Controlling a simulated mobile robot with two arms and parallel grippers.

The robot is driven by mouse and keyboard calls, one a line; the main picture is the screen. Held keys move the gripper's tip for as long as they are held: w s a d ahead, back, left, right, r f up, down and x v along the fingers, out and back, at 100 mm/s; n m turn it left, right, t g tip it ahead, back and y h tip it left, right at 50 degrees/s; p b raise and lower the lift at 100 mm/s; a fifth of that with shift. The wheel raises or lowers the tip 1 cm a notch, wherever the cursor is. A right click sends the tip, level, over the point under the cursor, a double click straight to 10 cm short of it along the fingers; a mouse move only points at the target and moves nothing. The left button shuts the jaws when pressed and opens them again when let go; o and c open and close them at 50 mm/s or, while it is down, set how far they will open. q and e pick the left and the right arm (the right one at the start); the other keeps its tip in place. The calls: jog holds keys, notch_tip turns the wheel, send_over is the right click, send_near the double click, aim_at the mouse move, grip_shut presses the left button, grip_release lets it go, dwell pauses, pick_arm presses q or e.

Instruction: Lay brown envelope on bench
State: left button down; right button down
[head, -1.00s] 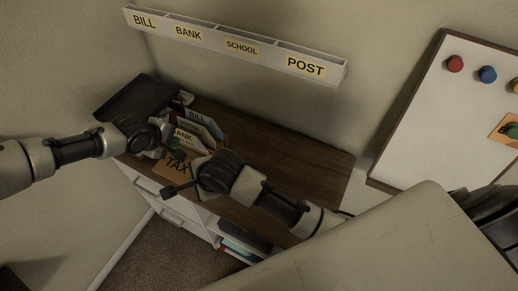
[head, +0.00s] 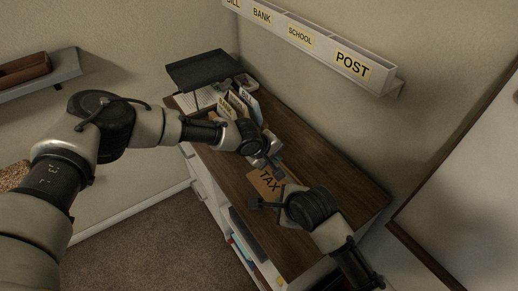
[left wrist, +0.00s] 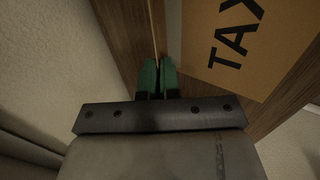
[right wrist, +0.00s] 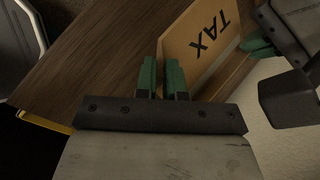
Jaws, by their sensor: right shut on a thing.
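The brown envelope (head: 262,180), marked TAX, is over the wooden bench top (head: 330,185) near its front edge. It also shows in the left wrist view (left wrist: 275,60) and the right wrist view (right wrist: 200,50). My right gripper (right wrist: 162,75) is shut on the envelope at its near end; in the head view (head: 268,203) its fingers are partly hidden. My left gripper (left wrist: 158,75) has its fingers together, beside the envelope, and I see nothing held in it. In the head view it is near the envelope's far end (head: 268,160). I cannot tell whether the envelope touches the bench.
Upright envelopes marked BANK and BILL (head: 238,104) stand behind my left gripper. A dark flat object (head: 212,68) is at the bench's far end. A labelled wall rack (head: 330,50) hangs above. The bench right of the envelope is clear.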

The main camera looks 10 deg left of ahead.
pick_arm(q)
jog(key=shift+f, duration=0.6)
pick_arm(e)
jog(key=shift+f, duration=0.65)
pick_arm(q)
jog(key=shift+d+r, duration=0.1)
pick_arm(e)
jog(key=shift+r, duration=0.15)
jog(key=shift+s+d, duration=0.1)
